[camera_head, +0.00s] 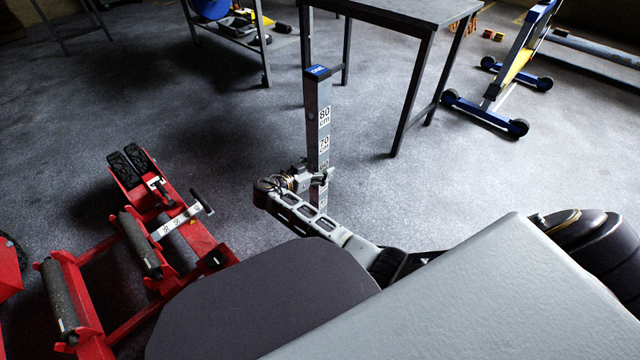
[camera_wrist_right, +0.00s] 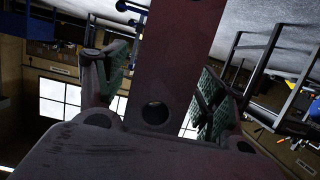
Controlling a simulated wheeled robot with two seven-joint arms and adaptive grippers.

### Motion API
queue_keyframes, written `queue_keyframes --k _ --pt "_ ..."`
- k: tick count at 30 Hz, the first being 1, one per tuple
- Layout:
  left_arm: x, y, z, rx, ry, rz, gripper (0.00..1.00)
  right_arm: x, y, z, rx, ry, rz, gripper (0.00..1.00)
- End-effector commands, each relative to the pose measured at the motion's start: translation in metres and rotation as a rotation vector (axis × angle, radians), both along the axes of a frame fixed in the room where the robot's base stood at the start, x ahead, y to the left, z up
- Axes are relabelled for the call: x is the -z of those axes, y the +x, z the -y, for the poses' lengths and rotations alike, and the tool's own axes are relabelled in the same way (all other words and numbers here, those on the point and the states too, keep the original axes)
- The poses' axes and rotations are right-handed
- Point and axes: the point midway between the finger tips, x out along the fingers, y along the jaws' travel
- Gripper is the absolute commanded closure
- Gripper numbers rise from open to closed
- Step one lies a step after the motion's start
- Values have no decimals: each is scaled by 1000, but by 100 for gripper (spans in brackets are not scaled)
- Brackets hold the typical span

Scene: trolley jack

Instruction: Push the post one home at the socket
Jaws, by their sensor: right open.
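A tall upright post (camera_head: 324,120) with a blue cap and white height labels stands near the middle of the head view. My right gripper (camera_head: 320,177) is at its lower part, below the 70 cm label. In the right wrist view, the dark reddish post (camera_wrist_right: 182,50) runs between the two open fingers of my right gripper (camera_wrist_right: 166,90), with a round hole low on its face. I cannot tell whether either finger touches it. The post's foot and any socket there are hidden behind my arm. My left gripper is out of view.
A red wheeled frame (camera_head: 108,258) with dark rollers and a white labelled bar (camera_head: 180,220) lies at left. A dark-topped table (camera_head: 410,12) stands behind the post. A blue and yellow wheeled stand (camera_head: 510,75) is at right. Grey floor between them is open.

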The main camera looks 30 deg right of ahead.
Motion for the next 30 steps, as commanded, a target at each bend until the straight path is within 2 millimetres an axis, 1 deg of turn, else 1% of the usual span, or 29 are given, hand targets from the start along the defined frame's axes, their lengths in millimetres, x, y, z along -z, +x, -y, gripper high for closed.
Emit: queue_keyframes --k 9,10,26,30 --pt "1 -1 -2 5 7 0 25 0 0 0 0 0 0 30" --pt "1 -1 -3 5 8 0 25 0 0 0 0 0 0 32" --pt "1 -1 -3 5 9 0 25 0 0 0 0 0 0 100" --pt "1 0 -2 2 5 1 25 0 0 0 1 0 0 100"
